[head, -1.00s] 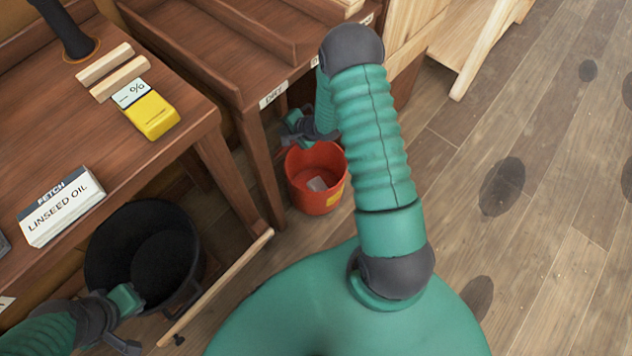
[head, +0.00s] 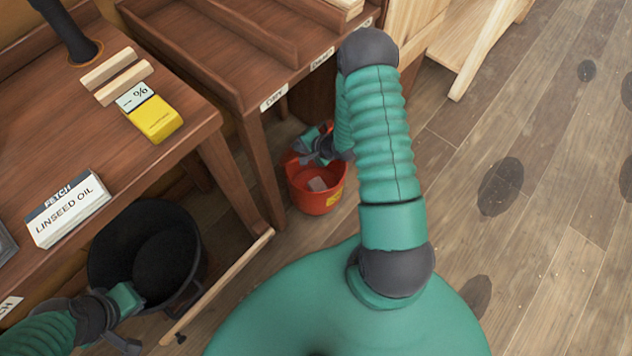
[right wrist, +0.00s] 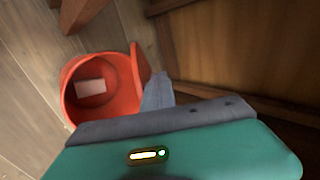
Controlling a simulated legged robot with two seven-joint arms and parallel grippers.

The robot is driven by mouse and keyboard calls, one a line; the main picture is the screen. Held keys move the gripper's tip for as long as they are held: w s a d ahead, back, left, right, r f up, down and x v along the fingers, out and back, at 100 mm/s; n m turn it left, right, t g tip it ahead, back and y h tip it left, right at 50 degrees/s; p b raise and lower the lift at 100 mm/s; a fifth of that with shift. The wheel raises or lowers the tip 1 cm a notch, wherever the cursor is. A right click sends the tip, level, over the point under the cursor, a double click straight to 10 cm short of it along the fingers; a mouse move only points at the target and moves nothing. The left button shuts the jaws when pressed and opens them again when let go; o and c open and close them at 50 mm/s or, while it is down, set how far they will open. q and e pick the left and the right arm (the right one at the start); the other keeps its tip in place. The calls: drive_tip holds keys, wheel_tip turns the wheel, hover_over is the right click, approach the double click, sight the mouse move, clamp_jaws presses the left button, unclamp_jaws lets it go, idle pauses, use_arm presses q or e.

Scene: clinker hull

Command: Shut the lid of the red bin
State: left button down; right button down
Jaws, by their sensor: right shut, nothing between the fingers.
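The red bin (head: 318,203) stands on the floor beside the brown bench, with its mouth uncovered and a pale piece inside. In the right wrist view the bin (right wrist: 112,105) shows its lid (right wrist: 142,76) standing up, open, along its right side. My right gripper (head: 306,152) is shut and empty at the bin's far rim. In the wrist view its grey fingers (right wrist: 158,92) are close by the lid's outer side; I cannot tell if they touch it. In the head view the gripper hides most of the lid. My left gripper (head: 128,322) is by the black bucket; its jaw opening is unclear.
The black bucket (head: 105,245) stands left of the red bin, with a wooden stick (head: 220,287) between. The bench (head: 262,120) and its leg (head: 262,180) border the red bin's left and back. Open floor (head: 540,220) lies to the right.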

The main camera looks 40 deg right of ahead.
drive_tip(key=shift+s+d+f, duration=0.1)
drive_tip(key=shift+s+f, duration=0.45)
drive_tip(key=shift+s, duration=0.15)
drive_tip(key=shift+s+f, duration=0.5)
drive_tip(key=shift+s, duration=0.2)
drive_tip(key=shift+s+f+b, duration=0.5)
drive_tip(key=shift+s+f, duration=0.65)
drive_tip(key=shift+f, duration=0.1)
drive_tip(key=s+r+p, duration=0.3)
drive_tip(key=s+p, duration=0.2)
drive_tip(key=s, duration=0.2)
drive_tip(key=shift+s+d, duration=0.15)
drive_tip(key=shift+d, duration=0.2)
